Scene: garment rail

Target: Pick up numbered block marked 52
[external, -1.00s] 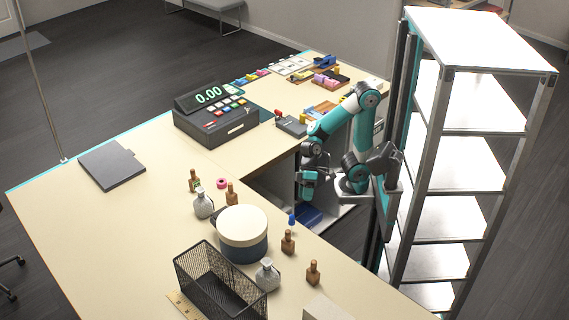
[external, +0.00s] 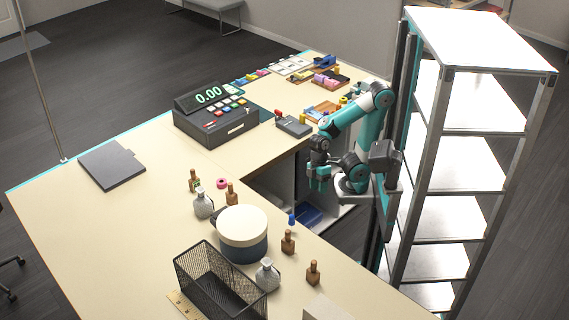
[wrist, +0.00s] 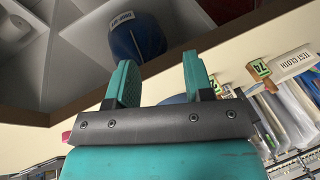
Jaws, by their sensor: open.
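My gripper (external: 319,187) is open and empty, hanging beside the inner edge of the counter (external: 130,230). In the wrist view its two teal fingers (wrist: 158,72) are apart with nothing between them. No number 52 is readable in any view. A block with a green face marked 74 (wrist: 259,69) shows at the right of the wrist view, to the right of my fingers and apart from them. The small blocks on the counter in the external view are too small to read.
A "TEST CLOTH" label (wrist: 293,65) is beside the 74 block, above pale hanging cloths (wrist: 290,118). A blue container (wrist: 136,38) is behind my fingers. A cash register (external: 215,118), a round box (external: 242,232) and a wire basket (external: 215,282) stand on the counter. A metal shelf (external: 470,140) rises close on the right.

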